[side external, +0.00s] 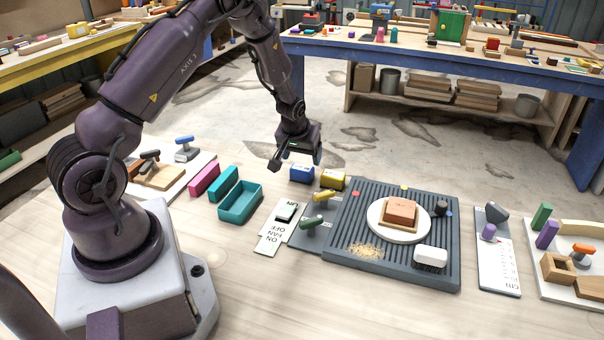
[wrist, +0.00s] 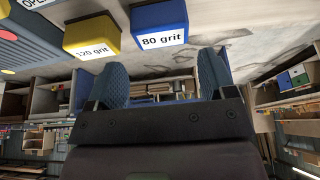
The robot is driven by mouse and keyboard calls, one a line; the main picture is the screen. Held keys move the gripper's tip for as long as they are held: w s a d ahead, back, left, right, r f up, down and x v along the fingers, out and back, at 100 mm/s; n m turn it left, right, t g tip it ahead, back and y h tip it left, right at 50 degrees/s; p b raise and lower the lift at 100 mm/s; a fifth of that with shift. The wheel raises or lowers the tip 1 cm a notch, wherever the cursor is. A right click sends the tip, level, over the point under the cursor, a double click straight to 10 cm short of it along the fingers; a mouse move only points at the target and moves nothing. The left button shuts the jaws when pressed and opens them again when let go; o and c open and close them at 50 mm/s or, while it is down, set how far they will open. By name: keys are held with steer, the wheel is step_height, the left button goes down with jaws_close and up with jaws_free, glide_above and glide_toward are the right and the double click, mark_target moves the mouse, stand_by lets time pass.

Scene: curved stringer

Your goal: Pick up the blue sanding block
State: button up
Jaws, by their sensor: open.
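The blue sanding block (side external: 301,174) sits on the wooden table, just below and in front of my gripper in the side view. In the wrist view the blue block (wrist: 159,24) shows at the top centre, with a white label reading "80 grit". My gripper (side external: 294,157) is above the table, a little up from the block and apart from it. Its two blue textured fingers (wrist: 164,80) are spread apart with nothing between them. A yellow block (side external: 332,179) stands right beside the blue one; its label reads "120 grit" in the wrist view (wrist: 92,37).
A dark ribbed board (side external: 340,235) with a white plate and reddish block lies to the right. A teal open box (side external: 240,203), a pink block (side external: 205,181) and a switch panel (side external: 270,240) lie to the left and front. The table's front is clear.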

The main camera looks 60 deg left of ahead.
mark_target(302, 167)
steer(key=x, duration=0.3)
steer(key=s+x, duration=0.1)
steer(key=x, duration=0.1)
steer(key=shift+d+f, duration=0.15)
steer(key=shift+d, duration=0.05)
steer(key=shift+w+a+f, duration=0.1)
steer(key=shift+w+f, duration=0.05)
steer(key=shift+f, duration=0.2)
steer(key=c, duration=0.7)
steer(key=shift+r, duration=0.1)
